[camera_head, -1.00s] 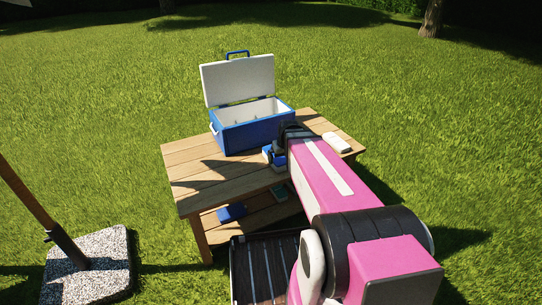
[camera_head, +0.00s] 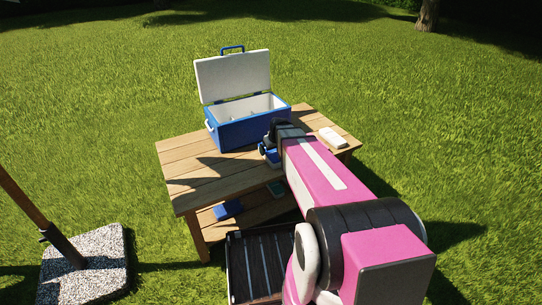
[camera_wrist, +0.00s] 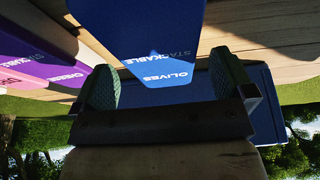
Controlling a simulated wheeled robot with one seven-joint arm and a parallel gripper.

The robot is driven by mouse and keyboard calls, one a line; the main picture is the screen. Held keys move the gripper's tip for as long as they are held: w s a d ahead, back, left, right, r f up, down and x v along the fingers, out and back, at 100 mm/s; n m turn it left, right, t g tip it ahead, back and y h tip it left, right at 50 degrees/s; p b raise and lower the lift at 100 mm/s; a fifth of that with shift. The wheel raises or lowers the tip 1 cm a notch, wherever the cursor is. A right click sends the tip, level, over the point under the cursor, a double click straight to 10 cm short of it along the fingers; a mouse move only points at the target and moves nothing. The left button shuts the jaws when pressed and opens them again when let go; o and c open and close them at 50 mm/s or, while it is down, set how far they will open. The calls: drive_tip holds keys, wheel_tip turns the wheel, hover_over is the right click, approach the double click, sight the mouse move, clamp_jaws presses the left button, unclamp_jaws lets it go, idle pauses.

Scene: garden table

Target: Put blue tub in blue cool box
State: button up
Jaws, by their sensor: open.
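The blue cool box (camera_head: 250,131) stands on the wooden table with its white lid up and its opening showing. A blue tub (camera_wrist: 155,35) marked "OLIVES STACKABLE" fills the upper middle of the wrist view. My gripper (camera_wrist: 168,85) is open, with one dark ribbed finger at each side of the tub's near end. I cannot tell whether the fingers touch it. In the head view my gripper (camera_head: 271,146) is beside the cool box's right front corner, and my arm hides most of what is there.
A purple tub (camera_wrist: 45,65) lies left of the blue tub in the wrist view. A white item (camera_head: 332,138) is on the table's right. A blue item (camera_head: 228,209) and a green one (camera_head: 276,188) are on the lower shelf. The tabletop's left part (camera_head: 192,172) is clear.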

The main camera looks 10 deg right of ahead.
sight(270, 152)
drive_tip(key=x, duration=0.4)
drive_tip(key=shift+f, duration=0.1)
drive_tip(key=c, duration=1.1)
drive_tip(key=shift+c, duration=0.6)
